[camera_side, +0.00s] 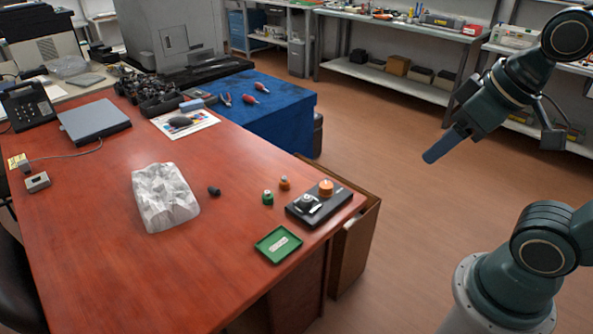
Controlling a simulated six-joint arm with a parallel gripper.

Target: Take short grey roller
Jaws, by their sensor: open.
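A small dark grey cylinder (214,191), which looks like the short grey roller, lies on the red-brown table just right of a crumpled white bag. My gripper (431,157) is at the upper right, over the floor beyond the table's right edge. It points down and left, far from the roller, and is open with nothing seen in it. The gap between its fingers is hard to make out from this side.
A green knob (267,197), an orange knob (285,183), a black block (303,212) with parts on it and a green tray (278,245) stand right of the roller. The white bag (164,197) is close on its left. The table front is clear.

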